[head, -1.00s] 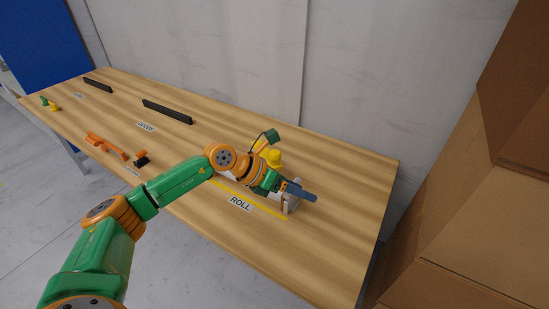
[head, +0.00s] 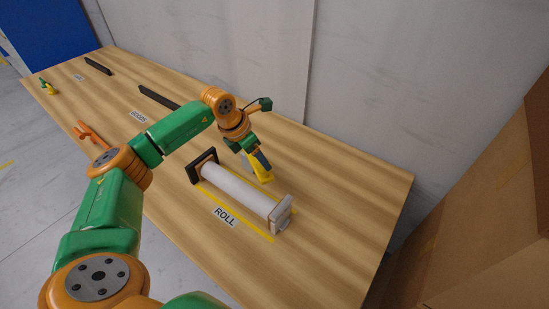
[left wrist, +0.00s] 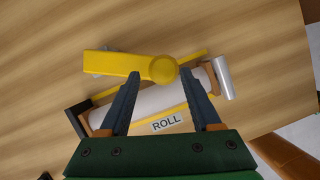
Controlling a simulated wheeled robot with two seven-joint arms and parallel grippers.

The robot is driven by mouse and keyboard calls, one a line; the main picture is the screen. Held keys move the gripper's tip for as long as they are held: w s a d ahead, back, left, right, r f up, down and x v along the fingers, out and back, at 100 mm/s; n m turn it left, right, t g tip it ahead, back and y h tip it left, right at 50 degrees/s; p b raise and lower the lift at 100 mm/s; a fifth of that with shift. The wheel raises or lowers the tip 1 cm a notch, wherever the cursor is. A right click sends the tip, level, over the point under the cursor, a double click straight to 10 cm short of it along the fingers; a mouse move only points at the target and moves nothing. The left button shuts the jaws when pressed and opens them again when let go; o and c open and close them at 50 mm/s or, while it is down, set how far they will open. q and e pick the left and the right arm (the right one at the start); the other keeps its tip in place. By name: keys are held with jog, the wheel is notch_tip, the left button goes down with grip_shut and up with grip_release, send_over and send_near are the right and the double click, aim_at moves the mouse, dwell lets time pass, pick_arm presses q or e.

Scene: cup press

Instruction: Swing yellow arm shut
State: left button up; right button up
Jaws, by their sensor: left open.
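The yellow arm (head: 264,174) stands behind the white roll in the head view, partly hidden by my left gripper (head: 257,161). In the left wrist view the yellow arm (left wrist: 115,63) points left from a round yellow end (left wrist: 163,69). My left gripper (left wrist: 160,74) is open, its two dark fingers pointing toward the yellow piece. The round end lies between the fingertips in the picture; I cannot tell whether they touch it. The white roll (head: 240,189) lies in front, between a dark end bracket (head: 202,165) and a pale end bracket (head: 281,213). My right gripper is out of view.
The ROLL label (head: 225,217) and yellow lines mark the wooden table (head: 330,205) around the roll. Orange tools (head: 92,134) and black bars (head: 157,97) lie further left. Cardboard boxes (head: 480,220) stand at the right. The table right of the roll is clear.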

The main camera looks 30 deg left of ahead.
aim_at(262, 167)
pick_arm(q)
jog(key=x, duration=0.2)
jog(key=s+x, duration=0.1)
jog(key=x, duration=0.2)
jog(key=shift+d+f, duration=0.1)
jog(key=shift+f, duration=0.05)
jog(key=shift+w+f, duration=0.3)
jog(key=shift+f, duration=0.05)
jog(key=shift+s+r, duration=0.1)
grip_shut()
dwell(0.8)
